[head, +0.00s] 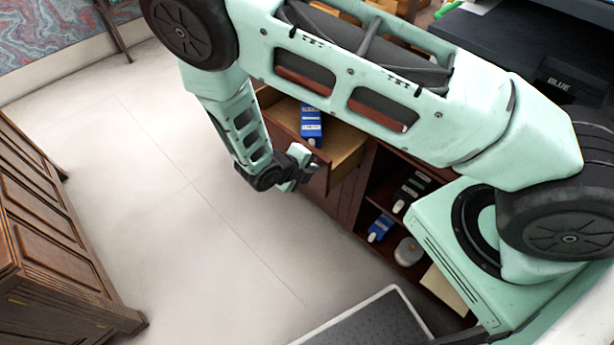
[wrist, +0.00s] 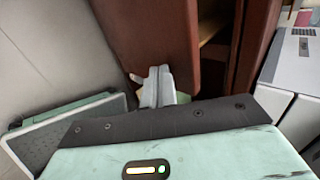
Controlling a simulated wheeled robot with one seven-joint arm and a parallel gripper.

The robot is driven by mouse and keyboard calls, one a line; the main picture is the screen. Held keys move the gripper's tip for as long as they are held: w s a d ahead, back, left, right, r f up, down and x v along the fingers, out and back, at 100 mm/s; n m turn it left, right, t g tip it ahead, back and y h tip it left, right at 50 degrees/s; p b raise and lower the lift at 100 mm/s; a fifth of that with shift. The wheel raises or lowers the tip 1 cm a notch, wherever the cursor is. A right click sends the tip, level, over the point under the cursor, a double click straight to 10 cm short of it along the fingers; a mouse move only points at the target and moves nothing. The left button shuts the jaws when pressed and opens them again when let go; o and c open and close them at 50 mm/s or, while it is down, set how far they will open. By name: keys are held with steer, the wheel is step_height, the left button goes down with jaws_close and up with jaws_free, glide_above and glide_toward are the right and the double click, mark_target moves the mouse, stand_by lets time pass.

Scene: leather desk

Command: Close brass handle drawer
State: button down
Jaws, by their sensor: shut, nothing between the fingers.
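The drawer (head: 345,148) is pulled out of the dark wood desk, with its pale inside showing. A blue box (head: 311,124) lies in it. My gripper (head: 312,174) is at the outer face of the drawer front, near its lower right end. In the wrist view, the shut, empty fingers (wrist: 158,86) point at the reddish-brown drawer front (wrist: 150,40). They are close to it, but I cannot tell whether they touch. The gap behind the front shows to its right. The brass handle is not visible in either view. My arm hides part of the drawer.
Open shelves (head: 390,195) right of the drawer hold a blue box (head: 380,228) and a round grey object (head: 407,251). A dark wood cabinet (head: 50,235) stands at the left. The pale floor (head: 190,220) between is clear.

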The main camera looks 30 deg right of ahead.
steer(key=w+d, duration=0.2)
steer(key=d, duration=0.6)
steer(key=w+d+b, duration=0.1)
steer(key=w+d, duration=0.2)
steer(key=d, duration=0.6)
steer(key=shift+w, duration=0.25)
steer(key=shift+d+r, duration=0.1)
steer(key=a+f+p+v, duration=0.1)
steer(key=a+f+v, duration=0.1)
steer(key=v, duration=1.1)
steer(key=shift+s+a+p, duration=0.25)
steer(key=shift+s+p, duration=0.1)
